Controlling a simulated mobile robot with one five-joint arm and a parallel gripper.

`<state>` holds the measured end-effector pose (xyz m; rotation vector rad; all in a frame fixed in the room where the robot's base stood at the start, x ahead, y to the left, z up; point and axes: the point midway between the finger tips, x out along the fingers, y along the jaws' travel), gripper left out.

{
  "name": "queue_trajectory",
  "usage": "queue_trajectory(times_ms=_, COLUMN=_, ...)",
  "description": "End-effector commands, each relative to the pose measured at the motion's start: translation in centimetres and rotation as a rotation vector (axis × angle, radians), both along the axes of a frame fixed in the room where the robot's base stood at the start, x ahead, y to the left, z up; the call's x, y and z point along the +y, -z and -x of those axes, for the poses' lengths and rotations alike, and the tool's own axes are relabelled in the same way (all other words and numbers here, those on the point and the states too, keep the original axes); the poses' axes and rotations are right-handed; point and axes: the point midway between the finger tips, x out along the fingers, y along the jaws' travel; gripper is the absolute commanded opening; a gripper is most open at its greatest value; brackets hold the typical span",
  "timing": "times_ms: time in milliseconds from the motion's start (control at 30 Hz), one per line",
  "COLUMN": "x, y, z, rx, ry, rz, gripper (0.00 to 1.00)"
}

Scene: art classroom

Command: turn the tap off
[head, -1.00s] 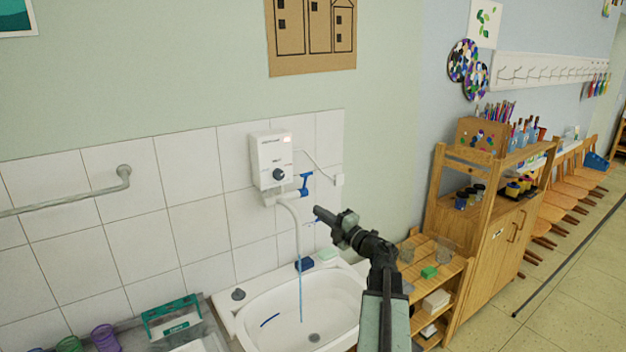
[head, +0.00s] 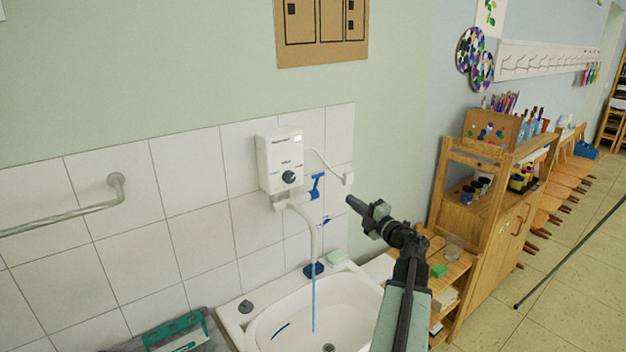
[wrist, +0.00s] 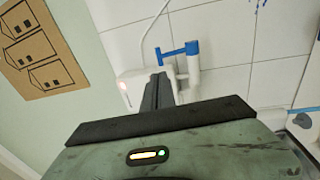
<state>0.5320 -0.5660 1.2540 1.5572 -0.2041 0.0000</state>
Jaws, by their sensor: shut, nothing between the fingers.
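A white wall-mounted water heater (head: 281,160) with a dark knob hangs over the sink. Its tap has a blue lever (head: 316,187) beside the heater's lower right and a white spout (head: 306,214) curving down. A thin blue stream of water (head: 313,300) runs from the spout into the white basin (head: 262,333). My gripper (head: 353,202) is shut and empty, to the right of the blue lever in the head view, with a visible gap in the picture. In the wrist view my gripper (wrist: 159,85) overlaps the heater, and the blue lever (wrist: 178,51) shows just beyond the fingertips.
A wooden shelf unit (head: 480,215) stands to the right. A grab rail (head: 75,213) is on the left wall.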

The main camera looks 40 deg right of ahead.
Motion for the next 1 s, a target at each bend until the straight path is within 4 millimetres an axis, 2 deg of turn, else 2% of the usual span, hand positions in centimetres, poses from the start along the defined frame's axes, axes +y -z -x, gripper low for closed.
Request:
queue_trajectory(times_ms=133, x=0.1, y=-0.1, z=-0.8, rx=0.0, ry=-0.006, rz=0.0, gripper=0.0)
queue_trajectory(times_ms=267, x=0.1, y=-0.4, z=-2.9, rx=0.0, ry=-0.012, rz=0.0, gripper=0.0)
queue_trajectory(times_ms=500, x=-0.4, y=-1.2, z=-8.4, rx=-0.001, ry=-0.016, rz=0.0, gripper=0.0)
queue_trajectory(times_ms=700, x=-0.8, y=-1.6, z=-12.3, rx=0.0, ry=-0.015, rz=-0.001, gripper=0.0)
queue_trajectory(times_ms=833, x=-0.9, y=-1.8, z=-13.9, rx=0.0, ry=-0.016, rz=-0.001, gripper=0.0)
queue_trajectory(times_ms=1000, x=-0.9, y=-1.8, z=-14.7, rx=0.0, ry=-0.014, rz=0.0, gripper=0.0)
